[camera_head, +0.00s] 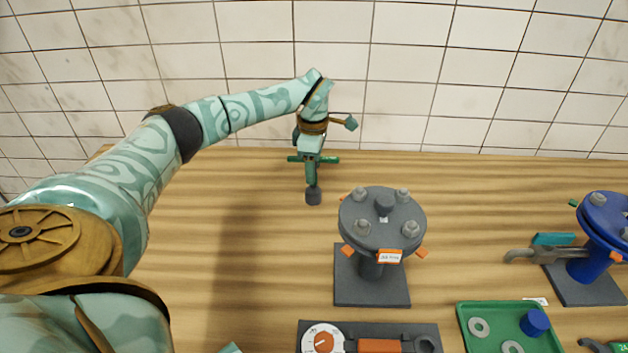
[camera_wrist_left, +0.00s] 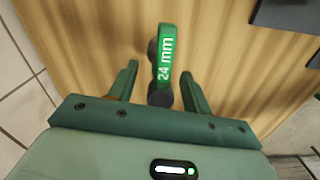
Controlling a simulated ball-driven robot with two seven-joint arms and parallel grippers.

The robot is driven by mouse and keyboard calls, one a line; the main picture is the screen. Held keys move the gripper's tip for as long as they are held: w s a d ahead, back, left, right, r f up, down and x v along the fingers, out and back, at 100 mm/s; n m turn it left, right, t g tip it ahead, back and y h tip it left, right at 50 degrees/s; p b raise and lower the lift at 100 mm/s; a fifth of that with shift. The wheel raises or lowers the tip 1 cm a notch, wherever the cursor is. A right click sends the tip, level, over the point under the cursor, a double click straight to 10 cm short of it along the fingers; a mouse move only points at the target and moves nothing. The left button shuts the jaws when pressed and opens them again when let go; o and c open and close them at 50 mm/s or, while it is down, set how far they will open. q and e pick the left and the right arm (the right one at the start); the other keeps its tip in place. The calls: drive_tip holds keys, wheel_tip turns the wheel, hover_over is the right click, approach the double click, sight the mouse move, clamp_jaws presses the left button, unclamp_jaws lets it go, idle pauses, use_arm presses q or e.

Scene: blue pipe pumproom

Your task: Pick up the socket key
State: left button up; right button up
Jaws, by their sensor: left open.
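The socket key (camera_wrist_left: 164,65) has a green body marked 24 mm and dark grey ends. It is on the wooden bench, behind and left of the grey flanged pipe stand; in the head view its grey end (camera_head: 313,196) shows in front of my left gripper. My left gripper (camera_head: 313,160) points down over the key. In the left wrist view the fingers of my left gripper (camera_wrist_left: 159,72) are spread, one on each side of the key, with gaps visible. I cannot tell how far above the bench the fingertips are.
The grey flanged stand (camera_head: 383,220) is close to the right. A blue flanged stand (camera_head: 603,220) with a wrench (camera_head: 545,255) is further right. A green tray (camera_head: 490,343) and a dark tool panel (camera_head: 312,326) lie in front. The tiled wall (camera_head: 430,75) is behind. Bench left of the key is clear.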

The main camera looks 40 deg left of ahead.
use_arm(q)
drive_tip(key=shift+r, duration=0.1)
clamp_jaws()
drive_tip(key=shift+r, duration=0.25)
wheel_tip(320, 180, up, 4)
drive_tip(key=shift+s+d+f+p, duration=0.1)
drive_tip(key=shift+d+p, duration=0.05)
drive_tip(key=shift+p, duration=0.8)
drive_tip(key=s+d+r+p, duration=0.3)
drive_tip(key=s+d+r, duration=0.4)
drive_tip(key=d, duration=0.4)
drive_tip(key=shift+s+d+r+p, duration=0.15)
drive_tip(key=shift+s+r+p, duration=0.2)
drive_tip(key=shift+r, duration=0.55)
